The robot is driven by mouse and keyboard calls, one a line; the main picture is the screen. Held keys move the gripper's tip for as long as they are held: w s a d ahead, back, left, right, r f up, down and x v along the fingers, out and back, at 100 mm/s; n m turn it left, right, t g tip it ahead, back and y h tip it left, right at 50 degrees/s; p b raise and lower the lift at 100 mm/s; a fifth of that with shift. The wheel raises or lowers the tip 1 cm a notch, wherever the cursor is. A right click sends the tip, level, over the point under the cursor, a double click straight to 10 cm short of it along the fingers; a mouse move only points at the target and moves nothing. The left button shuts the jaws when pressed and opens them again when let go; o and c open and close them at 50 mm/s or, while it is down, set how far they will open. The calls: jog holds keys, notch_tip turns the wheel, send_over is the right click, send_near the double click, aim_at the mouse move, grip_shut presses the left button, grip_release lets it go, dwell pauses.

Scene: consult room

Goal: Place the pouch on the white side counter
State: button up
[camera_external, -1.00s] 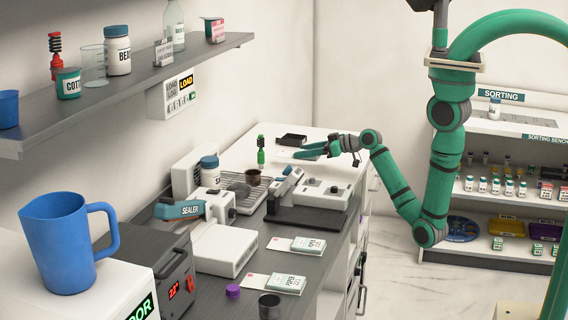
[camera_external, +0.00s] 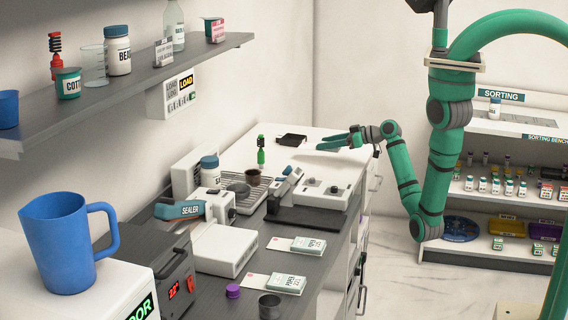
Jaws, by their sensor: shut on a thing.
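My gripper (camera_external: 335,142) is over the white side counter (camera_external: 318,160) at the back, its green fingers pointing left. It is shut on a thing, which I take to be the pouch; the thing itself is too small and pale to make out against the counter. I cannot tell whether it touches the counter top. Two flat packs with white and green labels lie on the dark bench, one farther back (camera_external: 305,246) and one nearer (camera_external: 288,284).
A flat black item (camera_external: 291,140) lies on the white counter, left of my gripper. A green-topped tool (camera_external: 261,152) stands upright nearby. The sealer (camera_external: 183,210) and a white device (camera_external: 323,190) stand on the bench. The white counter's middle looks clear.

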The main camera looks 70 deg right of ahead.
aim_at(328, 162)
jog(key=shift+f, duration=2.6)
jog(key=shift+f, duration=0.15)
jog(key=o, duration=1)
jog(key=shift+s+r, duration=0.2)
jog(key=shift+r, duration=0.05)
jog(key=v, duration=1.1)
jog(key=shift+s+r, duration=0.1)
jog(key=shift+s, duration=0.2)
